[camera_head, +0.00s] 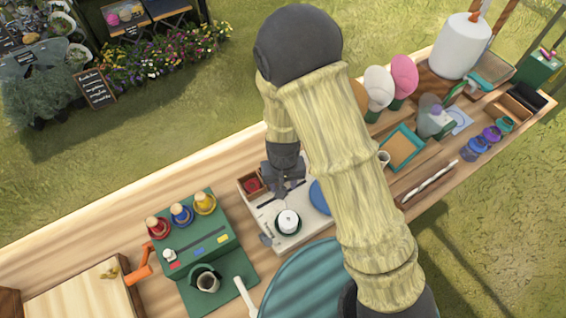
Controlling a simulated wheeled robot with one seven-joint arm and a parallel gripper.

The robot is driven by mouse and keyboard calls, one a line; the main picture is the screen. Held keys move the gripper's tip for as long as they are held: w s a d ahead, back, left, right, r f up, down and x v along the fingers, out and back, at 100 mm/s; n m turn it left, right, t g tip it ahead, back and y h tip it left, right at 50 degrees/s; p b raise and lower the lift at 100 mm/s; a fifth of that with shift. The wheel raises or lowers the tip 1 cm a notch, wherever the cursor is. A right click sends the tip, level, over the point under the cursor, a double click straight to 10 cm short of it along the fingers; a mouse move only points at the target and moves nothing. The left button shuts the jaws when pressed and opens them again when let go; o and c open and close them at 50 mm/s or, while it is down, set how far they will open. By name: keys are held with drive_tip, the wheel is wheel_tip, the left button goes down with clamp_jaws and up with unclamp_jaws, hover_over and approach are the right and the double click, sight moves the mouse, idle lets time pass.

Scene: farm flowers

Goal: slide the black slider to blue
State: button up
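A green box (208,240) stands at the left of the bench. A thin dark slot runs along its top, with red (176,265), blue (199,252) and yellow (222,239) marks beside it. A small pale-topped knob (169,255) sits at the slot's left end, by the red mark. It seems to be the slider, though its black part is hard to make out. My gripper (287,190) hangs to the right of the box, above a pale board, apart from the knob. Its fingers are small and dark, so their opening is unclear.
Red (156,228), blue (181,214) and yellow (204,203) rounded pieces stand along the box's back edge. A dark cup (207,282) stands in front. An orange part (139,265) is at its left. The pale board (305,232) carries a round white-topped piece (288,221).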

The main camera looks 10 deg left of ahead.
wheel_tip(320, 180, up, 16)
drive_tip(key=shift+r, duration=0.15)
idle(0.3)
idle(0.4)
drive_tip(key=s+d+r+m+t, duration=0.1)
drive_tip(key=d+r, duration=0.1)
drive_tip(key=d, duration=0.9)
drive_tip(key=s+d+r+m+t, duration=0.1)
drive_tip(key=d+m, duration=0.1)
drive_tip(key=d, duration=0.9)
drive_tip(key=shift+r+m+t, duration=0.3)
drive_tip(key=shift+r, duration=0.05)
drive_tip(key=shift+c, duration=0.6)
idle(0.4)
